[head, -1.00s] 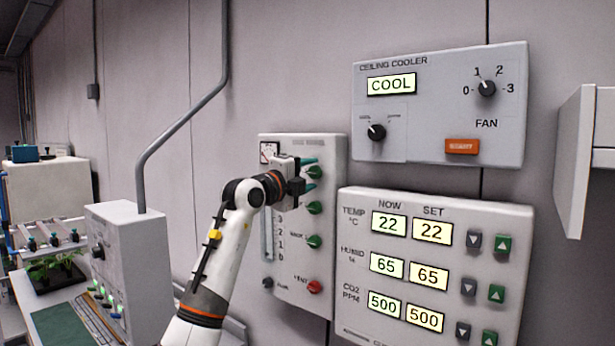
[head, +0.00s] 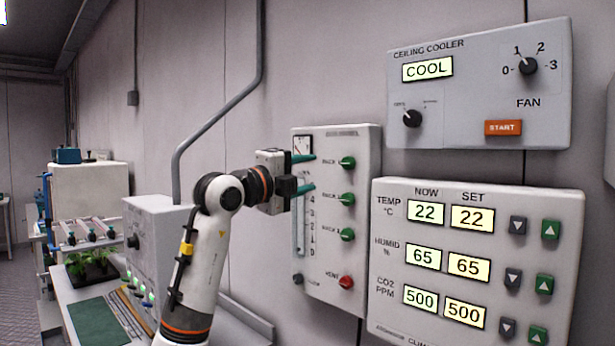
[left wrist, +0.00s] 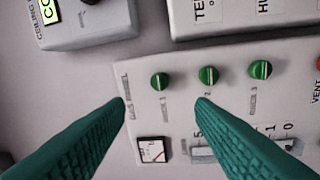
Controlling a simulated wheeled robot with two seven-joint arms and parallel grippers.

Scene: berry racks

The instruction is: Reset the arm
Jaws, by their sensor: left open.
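My left arm comes up from the bottom of the head view, and its gripper (head: 304,173) stands in front of the gas panel (head: 366,165). Its two green fingers are apart with nothing between them. In the left wrist view the open fingers (left wrist: 160,100) frame the panel, which appears turned sideways. Three green knobs, one of them the middle knob (left wrist: 208,76), lie beyond the fingertips and look clear of them. The panel also has a small gauge (left wrist: 153,150) and a red vent knob (head: 346,282). My right gripper is not seen.
The ceiling cooler box (head: 470,80) and the climate panel (head: 405,320) hang on the wall to the right. A grey control box (head: 160,215) with a pipe stands left of my arm. A bench with seedlings (head: 90,265) is farther left.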

